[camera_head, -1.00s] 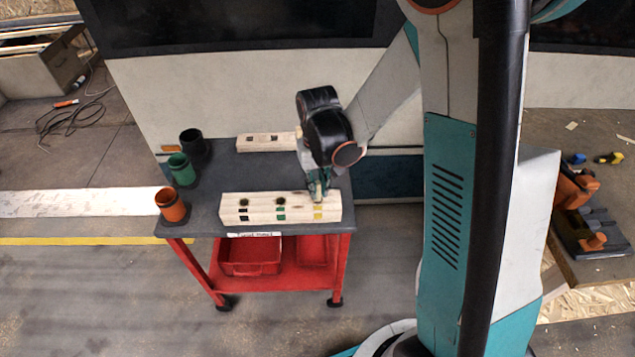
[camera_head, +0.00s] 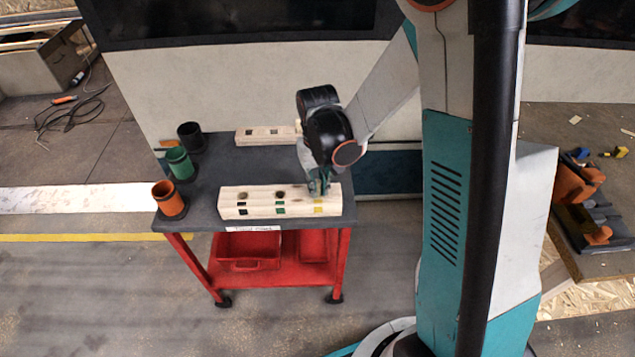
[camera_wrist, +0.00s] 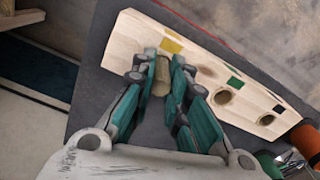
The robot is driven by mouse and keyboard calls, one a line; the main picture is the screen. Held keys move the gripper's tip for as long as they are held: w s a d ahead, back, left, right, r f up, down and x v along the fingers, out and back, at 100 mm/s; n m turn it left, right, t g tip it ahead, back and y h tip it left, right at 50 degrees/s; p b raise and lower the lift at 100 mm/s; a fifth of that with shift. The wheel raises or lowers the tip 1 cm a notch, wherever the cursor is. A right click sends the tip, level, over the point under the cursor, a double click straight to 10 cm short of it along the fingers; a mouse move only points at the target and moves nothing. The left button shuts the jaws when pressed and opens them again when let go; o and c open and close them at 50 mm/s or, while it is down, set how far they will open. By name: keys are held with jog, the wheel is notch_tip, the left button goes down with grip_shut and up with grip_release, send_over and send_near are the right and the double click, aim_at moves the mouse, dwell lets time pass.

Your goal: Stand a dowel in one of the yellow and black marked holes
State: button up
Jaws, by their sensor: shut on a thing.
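A pale wooden block (camera_head: 262,209) lies along the cart's front edge, with black, green and yellow marks from left to right. The holes by the black mark (camera_head: 243,211) and green mark (camera_head: 280,209) look empty. My gripper (camera_head: 319,188) is over the block's right end, by the yellow mark (camera_head: 318,210). In the wrist view, my gripper (camera_wrist: 168,82) is shut on a short wooden dowel (camera_wrist: 162,77), next to the yellow mark (camera_wrist: 171,45). The fingers hide the yellow-marked hole, so I cannot tell whether the dowel's end is inside it.
A second wooden block (camera_head: 260,138) with dark marks lies at the back of the grey cart top (camera_head: 225,165). Orange (camera_head: 170,201), green (camera_head: 181,164) and black (camera_head: 191,137) cups stand along the left edge. A red tray (camera_head: 249,250) sits on the shelf below.

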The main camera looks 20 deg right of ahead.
jog(key=shift+f+b, duration=0.45)
jog(key=shift+f, duration=0.15)
jog(key=o, duration=0.9)
notch_tip(320, 180, up, 12)
dwell(0.6)
jog(key=s+r+t, duration=0.2)
jog(key=s+r, duration=0.1)
jog(key=s, duration=0.2)
jog(key=s+r+t, duration=0.2)
jog(key=s+r, duration=0.1)
jog(key=s, duration=0.2)
jog(key=s+r+t, duration=0.3)
jog(key=s, duration=0.2)
jog(key=shift+r+n, duration=0.1)
jog(key=shift+n, duration=0.2)
